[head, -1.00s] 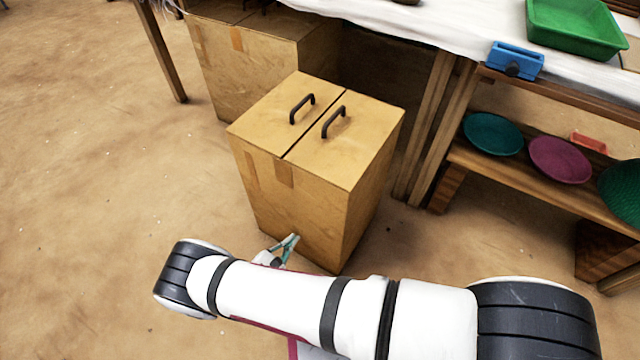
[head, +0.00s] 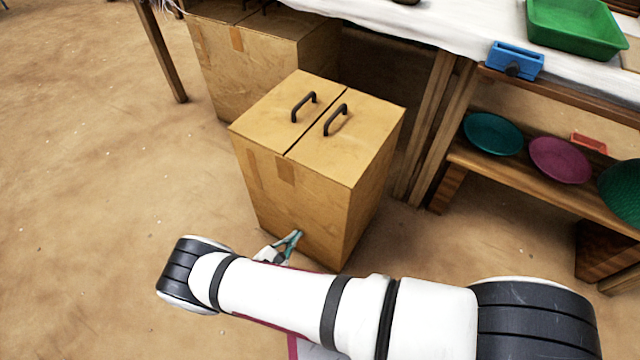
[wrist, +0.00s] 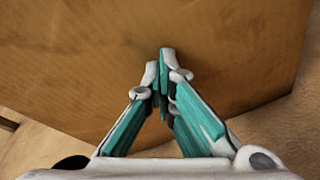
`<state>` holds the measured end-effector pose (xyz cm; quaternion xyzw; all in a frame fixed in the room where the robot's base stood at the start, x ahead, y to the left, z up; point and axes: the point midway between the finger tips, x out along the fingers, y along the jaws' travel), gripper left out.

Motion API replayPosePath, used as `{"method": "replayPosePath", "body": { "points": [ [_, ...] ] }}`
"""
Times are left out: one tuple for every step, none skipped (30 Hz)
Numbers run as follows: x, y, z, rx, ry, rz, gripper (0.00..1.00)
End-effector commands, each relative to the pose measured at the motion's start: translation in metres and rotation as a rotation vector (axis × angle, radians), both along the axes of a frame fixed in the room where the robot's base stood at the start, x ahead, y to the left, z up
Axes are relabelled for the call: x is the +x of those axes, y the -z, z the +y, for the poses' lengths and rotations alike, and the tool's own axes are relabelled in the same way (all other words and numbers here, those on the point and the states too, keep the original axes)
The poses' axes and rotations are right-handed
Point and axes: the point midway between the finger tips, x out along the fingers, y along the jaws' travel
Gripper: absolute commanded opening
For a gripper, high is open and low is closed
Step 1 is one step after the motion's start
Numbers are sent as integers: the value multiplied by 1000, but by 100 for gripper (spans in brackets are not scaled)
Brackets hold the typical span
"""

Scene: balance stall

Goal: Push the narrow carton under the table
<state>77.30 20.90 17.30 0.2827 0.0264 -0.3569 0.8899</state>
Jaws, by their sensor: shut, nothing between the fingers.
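The narrow carton (head: 318,170) is a tall brown box with two dark handles on its top flaps. It stands upright on the floor in front of the gap under the table (head: 440,25), which has a white cloth. My gripper (head: 297,236) is low at the carton's near face, its fingertips at or very near that face. In the wrist view my gripper (wrist: 162,75) is shut and empty, with the carton's face (wrist: 90,60) filling most of the view behind it. Whether the fingertips press on the face is hard to tell.
A wider carton (head: 255,60) stands under the table, behind and left. A table leg (head: 160,50) is at the left. A shelf (head: 530,173) with plates stands to the right, its wooden posts (head: 428,130) close to the carton. The sandy floor at left is clear.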

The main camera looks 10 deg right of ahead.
Motion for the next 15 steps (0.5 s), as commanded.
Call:
{"method": "replayPosePath", "body": {
  "points": [
    [3,0,-3,-3,1,-1,0],
    [4,0,-5,-3,1,-1,0],
    [6,0,-6,-3,1,-1,0],
    [8,0,-8,-3,1,-1,0],
    [9,0,-9,-3,1,-1,0],
    [11,0,-10,-3,1,-1,0],
    [13,0,-12,-3,1,-1,0],
    [14,0,-13,-3,1,-1,0],
    [16,0,-15,-3,1,-1,0],
    [18,0,-16,-3,1,-1,0],
    [19,0,-17,-3,1,-1,0],
    [21,0,-19,-3,1,-1,0],
    [23,0,-20,-3,1,-1,0],
    [24,0,-21,-3,1,-1,0],
    [26,0,-23,-3,1,-1,0]
  ]
}}
